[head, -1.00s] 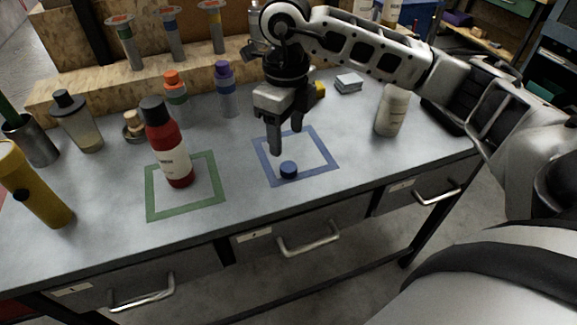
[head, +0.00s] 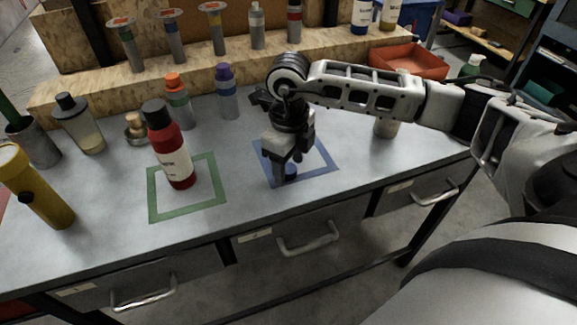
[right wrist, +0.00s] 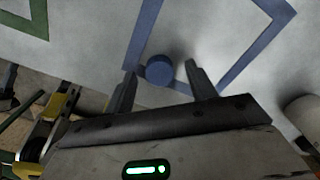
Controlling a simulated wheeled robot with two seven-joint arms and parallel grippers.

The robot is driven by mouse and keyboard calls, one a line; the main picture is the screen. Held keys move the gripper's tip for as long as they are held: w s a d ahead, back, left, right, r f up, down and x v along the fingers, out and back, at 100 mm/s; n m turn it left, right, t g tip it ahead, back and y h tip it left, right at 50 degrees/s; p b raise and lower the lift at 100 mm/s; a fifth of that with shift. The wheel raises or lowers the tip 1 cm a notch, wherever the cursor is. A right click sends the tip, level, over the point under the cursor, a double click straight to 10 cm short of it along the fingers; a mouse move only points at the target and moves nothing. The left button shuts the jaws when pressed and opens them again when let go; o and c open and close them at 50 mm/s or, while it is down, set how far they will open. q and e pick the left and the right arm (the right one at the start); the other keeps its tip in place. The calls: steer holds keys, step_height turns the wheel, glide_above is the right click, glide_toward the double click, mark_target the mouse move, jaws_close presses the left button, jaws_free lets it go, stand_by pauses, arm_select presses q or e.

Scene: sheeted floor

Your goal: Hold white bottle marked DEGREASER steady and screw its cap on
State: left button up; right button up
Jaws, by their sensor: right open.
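The white bottle (head: 385,128) stands on the bench at the right, mostly hidden behind my right arm. Its marking cannot be read. A pale rounded thing (right wrist: 306,112) at the right edge of the right wrist view looks like the same bottle. A small dark blue cap (head: 291,169) lies inside the blue square outline (head: 327,166). My right gripper (head: 286,172) is low over the cap and open. In the right wrist view the cap (right wrist: 159,70) lies between the two spread fingertips, with a gap to the right finger. My left gripper is out of view.
A red bottle (head: 174,160) with a dark cap stands in the green square outline (head: 187,215). A yellow flashlight (head: 38,190), a metal cup and several bottles stand to the left and back. A red bin (head: 410,61) is at the back right. The front middle is clear.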

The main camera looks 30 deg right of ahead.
steer(key=shift+f, duration=0.25)
steer(key=c, duration=1)
steer(key=shift+r, duration=0.15)
steer(key=shift+c, duration=0.2)
steer(key=shift+r, duration=0.25)
step_height(320, 180, up, 2)
steer(key=shift+r, duration=0.1)
steer(key=s+a+r+b, duration=0.1)
steer(key=s+a+r, duration=0.3)
steer(key=s+r, duration=0.6)
steer(key=s, duration=0.3)
steer(key=shift+s+b, duration=0.25)
steer(key=shift+b, duration=0.15)
